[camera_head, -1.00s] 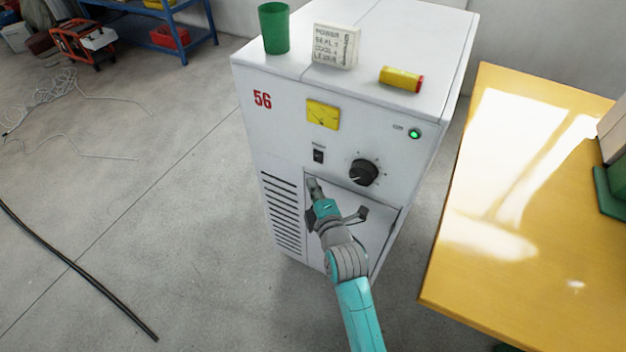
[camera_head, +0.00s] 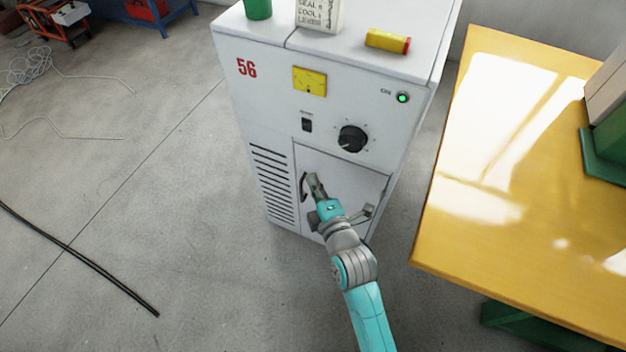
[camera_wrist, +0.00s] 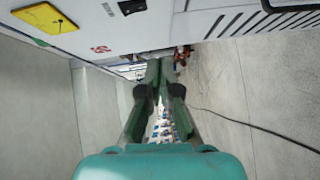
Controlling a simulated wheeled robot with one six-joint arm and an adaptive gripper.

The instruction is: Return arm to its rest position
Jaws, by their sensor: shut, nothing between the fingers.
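My gripper (camera_head: 312,181) is at the end of my turquoise and grey arm, in front of the lower panel of the white cabinet (camera_head: 262,112) marked 56. Its fingers are shut and hold nothing. In the head view the fingertips lie beside a dark handle on the panel's left edge; I cannot tell whether they touch it. In the wrist view my gripper (camera_wrist: 160,65) points past the cabinet front, with its fingers together.
The cabinet bears a green cup (camera_head: 258,8), a white label block (camera_head: 318,14) and a yellow-red cylinder (camera_head: 388,40). A yellow table (camera_head: 450,190) stands close on the right. A black cable (camera_head: 85,262) lies on the floor at left. Floor between is clear.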

